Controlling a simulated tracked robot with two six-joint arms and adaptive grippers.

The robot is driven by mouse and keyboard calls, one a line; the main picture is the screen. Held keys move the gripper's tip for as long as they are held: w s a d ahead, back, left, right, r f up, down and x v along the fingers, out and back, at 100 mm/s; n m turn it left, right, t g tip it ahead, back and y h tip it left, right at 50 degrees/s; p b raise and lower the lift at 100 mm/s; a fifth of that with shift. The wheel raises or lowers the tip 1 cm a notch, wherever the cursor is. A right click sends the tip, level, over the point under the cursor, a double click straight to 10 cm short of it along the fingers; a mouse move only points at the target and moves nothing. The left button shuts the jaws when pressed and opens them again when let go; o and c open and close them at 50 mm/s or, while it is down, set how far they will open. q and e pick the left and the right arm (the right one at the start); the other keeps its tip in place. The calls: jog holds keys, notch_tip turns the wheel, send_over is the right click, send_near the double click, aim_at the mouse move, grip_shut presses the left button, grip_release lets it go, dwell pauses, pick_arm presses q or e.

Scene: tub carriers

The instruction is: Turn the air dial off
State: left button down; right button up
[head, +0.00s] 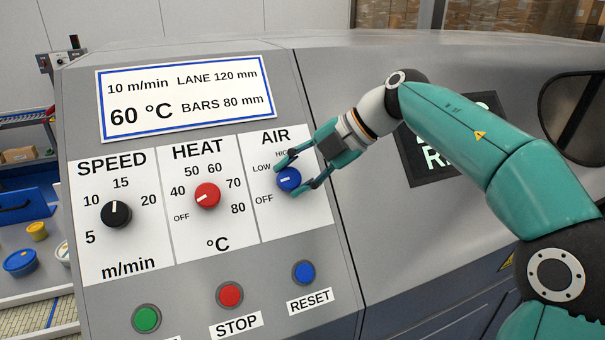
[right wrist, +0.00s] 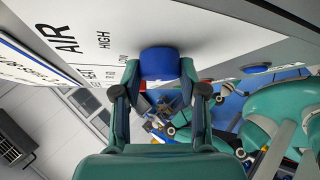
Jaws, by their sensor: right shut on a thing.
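The air dial (head: 287,181) is a round blue knob on the white AIR panel of the grey machine. Its white mark points left and slightly down, between LOW and OFF. My right gripper (head: 294,175) is shut on this dial, one finger above it and one at its lower right. In the right wrist view the blue dial (right wrist: 160,63) sits between the two fingertips (right wrist: 160,80), and its mark is hidden there. My left gripper is not in view.
The red HEAT dial (head: 207,195) and black SPEED dial (head: 116,214) are to the left. Green (head: 146,319), red STOP (head: 230,295) and blue RESET (head: 303,272) buttons sit below. A dark display (head: 425,165) is behind my right arm. Tubs (head: 20,262) stand at far left.

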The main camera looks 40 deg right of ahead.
jog(key=shift+a+f+n+g, duration=0.2)
jog(key=shift+f+n+g, duration=0.05)
jog(key=shift+n+g, duration=0.3)
jog(key=shift+f, duration=0.1)
jog(key=o, duration=0.9)
jog(key=shift+c, duration=0.2)
jog(key=shift+o, duration=1.4)
jog(key=shift+s, duration=0.1)
jog(key=shift+r, duration=0.2)
jog(key=shift+r, duration=0.1)
